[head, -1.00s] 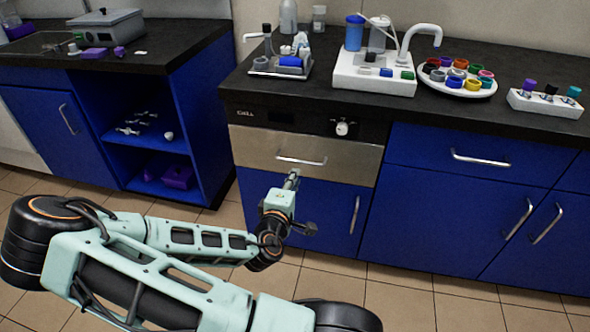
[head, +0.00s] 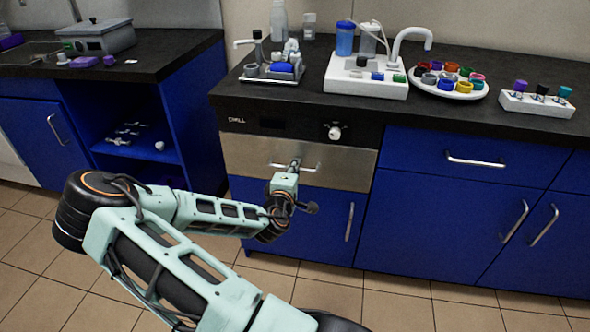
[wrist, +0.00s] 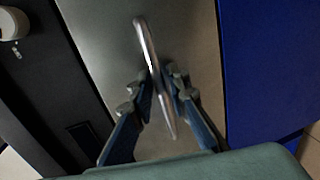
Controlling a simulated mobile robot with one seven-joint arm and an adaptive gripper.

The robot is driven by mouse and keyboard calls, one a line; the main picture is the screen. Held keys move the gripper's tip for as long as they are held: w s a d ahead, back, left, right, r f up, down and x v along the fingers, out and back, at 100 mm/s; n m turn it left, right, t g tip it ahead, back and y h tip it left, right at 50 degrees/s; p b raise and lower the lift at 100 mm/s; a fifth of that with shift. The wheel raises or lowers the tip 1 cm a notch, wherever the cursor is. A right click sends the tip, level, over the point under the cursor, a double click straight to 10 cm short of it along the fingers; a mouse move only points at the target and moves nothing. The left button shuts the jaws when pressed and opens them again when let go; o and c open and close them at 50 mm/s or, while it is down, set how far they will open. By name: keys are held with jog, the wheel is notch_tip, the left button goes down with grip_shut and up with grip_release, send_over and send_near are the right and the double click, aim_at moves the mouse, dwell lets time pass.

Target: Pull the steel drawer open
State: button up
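The steel drawer (head: 345,166) is a brushed metal front under the counter, flush with the cabinet and shut. Its bar handle (head: 309,168) runs across its middle. My gripper (head: 294,166) is at the left part of this handle. In the wrist view, the handle (wrist: 146,45) runs lengthwise between the two fingers of my gripper (wrist: 160,82), against the steel front (wrist: 100,45). The fingers stand on either side of the bar, with a narrow gap showing; they look open around it. Finger contact with the bar is not clear.
A black panel with a white knob (head: 334,131) is above the drawer. A blue door (head: 325,225) with an upright handle is below it. The counter (head: 330,109) holds a cup plate (head: 448,91) and a tube rack (head: 537,104). Tiled floor in front is clear.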

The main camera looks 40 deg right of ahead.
jog(key=shift+c, duration=0.4)
grip_shut()
jog(key=shift+a, duration=0.15)
